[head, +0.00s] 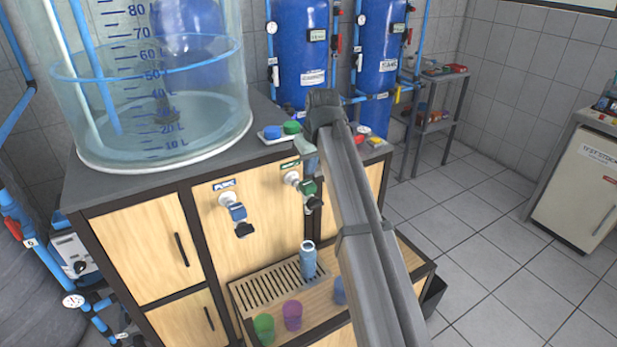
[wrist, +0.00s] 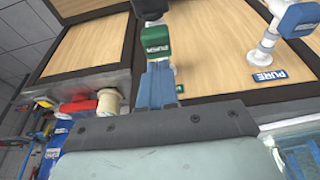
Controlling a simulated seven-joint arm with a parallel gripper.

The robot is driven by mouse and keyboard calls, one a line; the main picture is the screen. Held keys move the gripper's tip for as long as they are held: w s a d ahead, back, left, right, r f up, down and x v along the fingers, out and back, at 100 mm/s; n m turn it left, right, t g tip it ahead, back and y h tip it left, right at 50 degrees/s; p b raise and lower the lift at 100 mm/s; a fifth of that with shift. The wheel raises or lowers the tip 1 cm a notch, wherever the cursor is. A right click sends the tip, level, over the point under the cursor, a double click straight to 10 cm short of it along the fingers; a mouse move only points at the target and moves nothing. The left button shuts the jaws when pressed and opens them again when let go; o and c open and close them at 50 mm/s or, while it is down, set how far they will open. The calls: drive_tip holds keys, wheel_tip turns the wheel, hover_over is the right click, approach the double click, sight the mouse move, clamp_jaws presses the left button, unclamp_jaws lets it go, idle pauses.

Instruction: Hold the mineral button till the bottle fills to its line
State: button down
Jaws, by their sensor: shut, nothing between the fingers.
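The green mineral tap (head: 307,187) sticks out from the wooden cabinet front, right of the blue pure tap (head: 238,212). My gripper (head: 311,164) is shut and empty, with its fingertips right at the top of the green tap. In the wrist view the shut blue-grey fingers (wrist: 158,85) reach up to the green tap block (wrist: 155,38); I cannot tell whether they press it. The blue bottle (head: 308,262) stands upright on the slatted drip tray (head: 268,285), below the green tap. Its fill line and water level are too small to make out.
A large clear water tank (head: 160,90) stands on the counter. Blue and green round pieces (head: 282,130) lie behind my gripper. Green (head: 263,328), purple (head: 292,314) and blue (head: 339,291) cups stand on the lower shelf. The floor at right is clear.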

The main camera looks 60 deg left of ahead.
drive_tip(key=v, duration=0.8)
drive_tip(key=shift+a+r, duration=0.1)
idle(0.4)
